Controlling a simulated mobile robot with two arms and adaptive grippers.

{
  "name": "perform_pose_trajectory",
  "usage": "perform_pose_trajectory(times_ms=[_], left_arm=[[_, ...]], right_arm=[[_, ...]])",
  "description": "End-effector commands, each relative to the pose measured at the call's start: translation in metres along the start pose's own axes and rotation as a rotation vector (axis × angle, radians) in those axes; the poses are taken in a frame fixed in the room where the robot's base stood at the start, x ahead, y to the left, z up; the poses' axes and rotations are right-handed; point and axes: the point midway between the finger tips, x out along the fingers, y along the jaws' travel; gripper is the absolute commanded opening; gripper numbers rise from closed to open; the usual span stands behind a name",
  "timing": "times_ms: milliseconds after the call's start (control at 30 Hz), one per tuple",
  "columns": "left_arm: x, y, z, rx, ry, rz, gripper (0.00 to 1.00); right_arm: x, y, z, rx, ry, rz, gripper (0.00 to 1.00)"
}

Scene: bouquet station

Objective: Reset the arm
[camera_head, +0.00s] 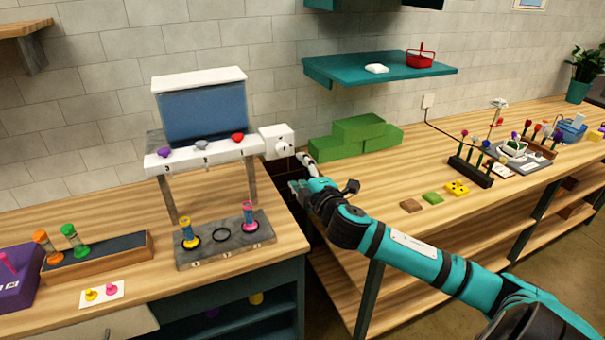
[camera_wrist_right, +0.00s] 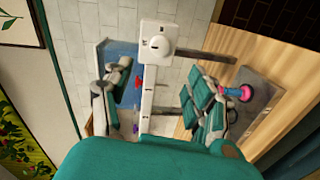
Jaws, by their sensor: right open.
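My right arm reaches in from the lower right in the head view. Its gripper (camera_head: 303,174) is in front of the white box with a round knob (camera_head: 277,142), over the gap between the two benches. In the right wrist view the gripper (camera_wrist_right: 155,97) has its fingers wide apart with nothing between them. The white knob box (camera_wrist_right: 158,42) shows beyond the fingers, and a pink-topped vial (camera_wrist_right: 237,92) stands behind the right finger. My left gripper is not in view.
A dispenser stand with a blue panel (camera_head: 203,112) rises on the left bench, above a grey tray (camera_head: 225,243) holding vials. Green blocks (camera_head: 358,137) stand behind my arm. A teal shelf (camera_head: 380,70) hangs above. Flower racks (camera_head: 470,171) fill the right bench.

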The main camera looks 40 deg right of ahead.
Motion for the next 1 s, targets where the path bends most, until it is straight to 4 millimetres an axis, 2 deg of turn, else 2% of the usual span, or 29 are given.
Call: perform_pose_trajectory(times_ms=[567,667,767,833,867,967,1000], left_arm=[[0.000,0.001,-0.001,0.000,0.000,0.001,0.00],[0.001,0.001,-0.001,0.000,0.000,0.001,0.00],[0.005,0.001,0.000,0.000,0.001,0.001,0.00],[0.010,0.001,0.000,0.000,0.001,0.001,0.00],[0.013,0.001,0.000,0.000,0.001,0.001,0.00],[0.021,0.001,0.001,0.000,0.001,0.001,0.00],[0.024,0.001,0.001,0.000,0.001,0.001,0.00]], right_arm=[[-0.004,0.000,0.000,0.000,-0.001,0.000,0.58],[-0.003,-0.005,0.002,0.005,-0.005,-0.007,0.58],[0.003,-0.033,0.012,0.031,-0.025,-0.048,0.58],[0.009,-0.068,0.025,0.065,-0.051,-0.100,0.58],[0.011,-0.087,0.032,0.083,-0.065,-0.127,0.58],[0.013,-0.160,0.056,0.153,-0.119,-0.229,0.58],[0.012,-0.190,0.064,0.182,-0.140,-0.270,0.58]])
